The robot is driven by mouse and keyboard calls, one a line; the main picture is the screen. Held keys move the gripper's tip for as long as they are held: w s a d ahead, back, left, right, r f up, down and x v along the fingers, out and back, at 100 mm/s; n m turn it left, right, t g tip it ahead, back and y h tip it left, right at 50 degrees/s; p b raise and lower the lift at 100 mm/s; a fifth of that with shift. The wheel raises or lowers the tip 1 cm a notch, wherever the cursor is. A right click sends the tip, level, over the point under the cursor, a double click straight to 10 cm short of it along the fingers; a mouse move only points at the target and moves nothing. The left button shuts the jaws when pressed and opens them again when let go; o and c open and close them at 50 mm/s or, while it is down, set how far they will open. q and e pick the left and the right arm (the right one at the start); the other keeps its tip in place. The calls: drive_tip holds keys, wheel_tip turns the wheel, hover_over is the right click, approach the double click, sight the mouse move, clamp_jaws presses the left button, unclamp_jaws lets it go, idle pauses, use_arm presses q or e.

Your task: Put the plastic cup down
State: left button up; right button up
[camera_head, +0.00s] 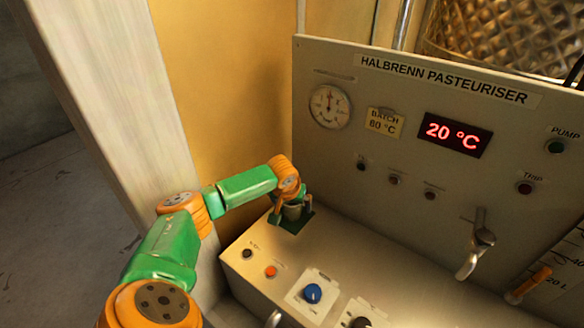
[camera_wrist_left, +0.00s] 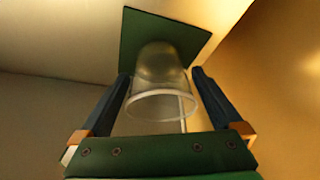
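The clear plastic cup (camera_wrist_left: 160,80) stands on a dark green square mat (camera_wrist_left: 195,35) in the left wrist view, its rim towards the camera. In the head view the mat (camera_head: 303,221) lies at the left end of the machine's ledge, and the cup is largely hidden by my gripper. My left gripper (camera_head: 292,208) is down at the mat. In the left wrist view its two dark fingers (camera_wrist_left: 161,78) stand on either side of the cup, with a narrow gap showing on each side. My right gripper is in neither view.
The pasteuriser panel (camera_head: 330,155) rises behind the ledge, with a gauge, a display reading 20 °C and a tap handle (camera_head: 476,252). Buttons and a blue knob (camera_head: 312,293) are at the ledge's front. The ledge (camera_head: 365,262) right of the mat is bare.

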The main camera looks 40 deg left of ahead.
use_arm(q)
drive_tip(key=shift+r, duration=0.1)
drive_tip(key=v, duration=1.2)
drive_tip(key=shift+b, duration=0.4)
